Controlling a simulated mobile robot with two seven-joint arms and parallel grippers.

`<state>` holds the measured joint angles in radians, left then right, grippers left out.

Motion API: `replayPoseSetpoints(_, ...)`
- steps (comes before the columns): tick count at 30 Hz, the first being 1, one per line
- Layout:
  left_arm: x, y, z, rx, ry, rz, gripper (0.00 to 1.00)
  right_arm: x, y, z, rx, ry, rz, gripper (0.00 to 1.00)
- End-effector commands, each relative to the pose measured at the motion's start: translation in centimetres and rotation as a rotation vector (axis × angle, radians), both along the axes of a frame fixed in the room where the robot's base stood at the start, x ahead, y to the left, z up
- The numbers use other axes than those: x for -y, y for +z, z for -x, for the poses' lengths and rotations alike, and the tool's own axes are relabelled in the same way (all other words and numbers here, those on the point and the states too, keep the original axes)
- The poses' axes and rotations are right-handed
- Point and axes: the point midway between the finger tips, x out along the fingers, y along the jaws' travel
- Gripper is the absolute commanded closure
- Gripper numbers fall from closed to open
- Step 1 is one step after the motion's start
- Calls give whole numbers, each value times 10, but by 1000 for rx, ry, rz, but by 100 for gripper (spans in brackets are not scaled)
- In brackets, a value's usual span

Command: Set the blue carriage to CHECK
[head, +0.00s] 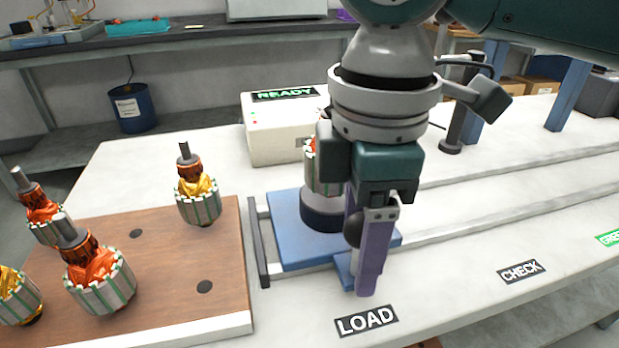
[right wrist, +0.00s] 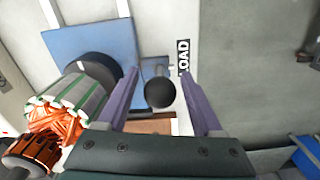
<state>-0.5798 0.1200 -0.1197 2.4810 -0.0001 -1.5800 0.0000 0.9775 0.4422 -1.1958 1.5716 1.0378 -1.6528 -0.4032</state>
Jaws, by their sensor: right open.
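The blue carriage (head: 288,240) sits at the left end of its rails, beside the LOAD label (head: 366,321). It carries an armature (head: 312,170), partly hidden by my right arm; in the right wrist view the armature (right wrist: 68,102) lies at left. A black ball knob (right wrist: 160,92) sticks out from the carriage's front. My right gripper (head: 370,280) points down at the knob, open, with purple fingers. In the right wrist view, the knob appears between the fingers, with gaps on both sides. The CHECK label (head: 521,271) is farther right. My left gripper is not seen.
Two rails (head: 480,222) run right across the white table, clear past the carriage. A box (head: 262,135) reading READY stands behind. A wooden board (head: 150,262) with several armatures is at left. A dark post (head: 455,125) stands behind the rails. A green label (head: 609,238) lies at far right.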

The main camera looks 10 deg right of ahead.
Motion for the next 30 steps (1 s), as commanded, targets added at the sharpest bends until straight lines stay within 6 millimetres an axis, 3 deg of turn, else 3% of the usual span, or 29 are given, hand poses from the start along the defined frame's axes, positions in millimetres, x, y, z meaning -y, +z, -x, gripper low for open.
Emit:
replayPoseSetpoints(11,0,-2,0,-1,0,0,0,0,-7,0,0,2,0,34)
replayPoseSetpoints(27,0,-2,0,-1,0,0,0,0,-7,0,0,2,0,94)
replayPoseSetpoints(30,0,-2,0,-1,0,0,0,0,-7,0,0,2,-1,100)
